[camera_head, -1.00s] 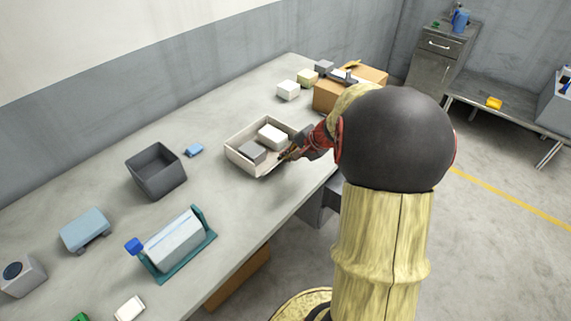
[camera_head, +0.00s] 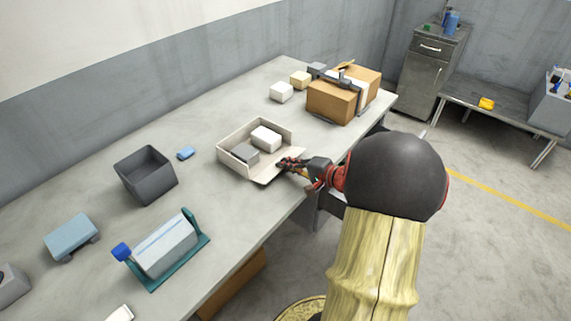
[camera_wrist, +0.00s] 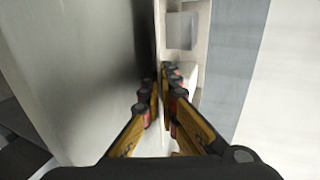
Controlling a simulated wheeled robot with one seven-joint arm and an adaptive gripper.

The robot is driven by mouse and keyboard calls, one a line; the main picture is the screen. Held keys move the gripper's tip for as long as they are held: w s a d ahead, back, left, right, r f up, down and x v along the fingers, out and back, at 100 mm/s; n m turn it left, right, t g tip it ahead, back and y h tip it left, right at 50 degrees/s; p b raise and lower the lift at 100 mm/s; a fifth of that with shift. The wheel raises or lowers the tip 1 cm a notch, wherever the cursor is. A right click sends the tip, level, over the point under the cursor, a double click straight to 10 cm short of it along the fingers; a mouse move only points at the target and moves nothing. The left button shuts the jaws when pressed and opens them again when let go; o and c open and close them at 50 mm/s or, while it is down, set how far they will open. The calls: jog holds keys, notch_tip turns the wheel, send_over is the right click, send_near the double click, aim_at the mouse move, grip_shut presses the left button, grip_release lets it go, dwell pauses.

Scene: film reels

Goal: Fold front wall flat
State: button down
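The cream open-top box (camera_head: 226,151) stands on the bench in the head view. Its front wall (camera_head: 265,181) is tilted outward, close to level, toward the bench's front edge. A grey block (camera_head: 244,154) and a white block (camera_head: 266,138) sit inside. My gripper (camera_head: 284,164) is at the front wall's outer side. In the wrist view, the front wall is a thin edge-on strip (camera_wrist: 159,45) running between the fingertips of my gripper (camera_wrist: 160,80). The fingers are close together, one on each side of it. Dark shadow lies beside the strip. The exact contact is partly hidden.
A dark grey bin (camera_head: 147,174) and a blue piece (camera_head: 186,153) lie left of the box. A teal stand (camera_head: 165,250) is nearer. A taped cardboard box (camera_head: 335,100) and small blocks (camera_head: 281,92) are behind right.

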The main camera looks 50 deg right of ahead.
jog(key=c, duration=2.3)
grip_release()
jog(key=shift+o, duration=1.1)
jog(key=shift+f, duration=0.1)
jog(key=shift+s, duration=0.1)
jog(key=shift+v, duration=3.9)
